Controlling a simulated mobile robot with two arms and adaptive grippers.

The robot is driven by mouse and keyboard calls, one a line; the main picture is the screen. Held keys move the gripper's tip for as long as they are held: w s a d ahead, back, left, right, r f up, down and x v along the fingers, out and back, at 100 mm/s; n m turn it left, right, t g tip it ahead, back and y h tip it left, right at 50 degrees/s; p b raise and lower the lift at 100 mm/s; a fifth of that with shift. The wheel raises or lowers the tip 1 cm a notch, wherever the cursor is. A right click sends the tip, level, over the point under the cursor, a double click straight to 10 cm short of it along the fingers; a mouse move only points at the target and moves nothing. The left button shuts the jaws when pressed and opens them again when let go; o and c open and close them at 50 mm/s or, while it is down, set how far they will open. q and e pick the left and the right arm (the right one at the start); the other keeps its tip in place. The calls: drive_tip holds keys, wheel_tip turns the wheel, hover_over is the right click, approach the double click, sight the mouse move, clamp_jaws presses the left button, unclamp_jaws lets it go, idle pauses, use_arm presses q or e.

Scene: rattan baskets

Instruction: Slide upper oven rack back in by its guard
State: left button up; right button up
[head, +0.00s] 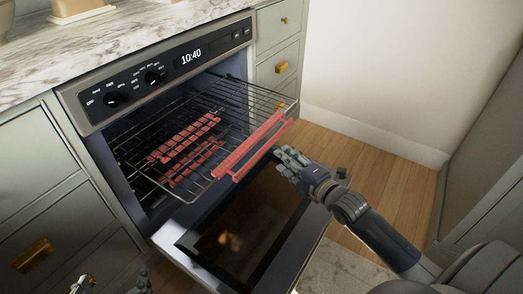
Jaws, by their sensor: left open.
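The upper oven rack (232,97) is a wire rack that sticks well out of the open oven. A red guard (252,146) runs along its front edge. My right gripper (281,156) is just right of the guard, close to its front side; I cannot tell whether they touch or whether its fingers are open. My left gripper (113,283) is at the bottom left edge, mostly cut off, with its fingertips apart and empty, far from the rack.
The oven door (190,240) hangs open below the rack. More red strips (186,136) show through the wires, deeper in the oven. The control panel (165,70) is above. Cabinets with brass handles (281,67) flank the oven. Wooden floor (350,150) lies clear at right.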

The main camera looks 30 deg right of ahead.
sight(269, 148)
drive_tip(key=b+x, duration=0.2)
drive_tip(key=x, duration=0.7)
drive_tip(key=shift+w+f+b, duration=0.2)
drive_tip(key=shift+w+b, duration=0.05)
drive_tip(key=shift+b, duration=0.15)
use_arm(q)
drive_tip(key=w+d+r+t+h, duration=0.1)
drive_tip(key=w+r+t, duration=0.1)
drive_tip(key=r+t, duration=0.2)
drive_tip(key=w+d+r+t+h, duration=0.1)
drive_tip(key=r+t, duration=0.3)
drive_tip(key=r, duration=0.6)
drive_tip(key=shift+w+d+h, duration=0.4)
drive_tip(key=shift+w+d, duration=0.05)
drive_tip(key=shift+d, duration=0.05)
use_arm(e)
drive_tip(key=shift+w, duration=0.4)
use_arm(q)
drive_tip(key=shift+r, duration=0.1)
use_arm(e)
clamp_jaws()
